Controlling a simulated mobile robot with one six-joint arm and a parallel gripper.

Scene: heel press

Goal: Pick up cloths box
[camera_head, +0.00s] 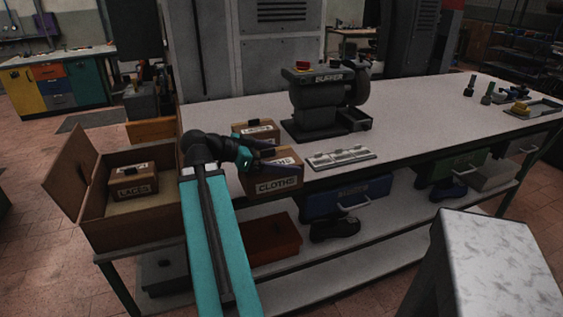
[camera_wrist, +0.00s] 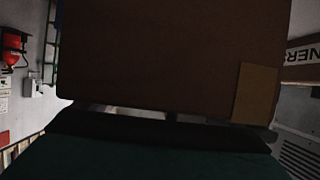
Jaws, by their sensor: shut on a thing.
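The cloths box (camera_head: 275,184) is a brown box with a white CLOTHS label, at the front edge of the workbench in the head view. My gripper (camera_head: 268,164) is shut on it, with its dark fingers at the upper part of the box. In the wrist view the brown box (camera_wrist: 165,55) fills most of the picture, close in front of my gripper (camera_wrist: 165,118). The box's underside is hidden, so I cannot tell whether it touches the bench.
An open wooden crate (camera_head: 122,230) at the left holds a LACES box (camera_head: 133,183). Another labelled box (camera_head: 256,132) stands behind the cloths box. A grey tray (camera_head: 341,157) and a dark machine (camera_head: 318,97) stand to the right.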

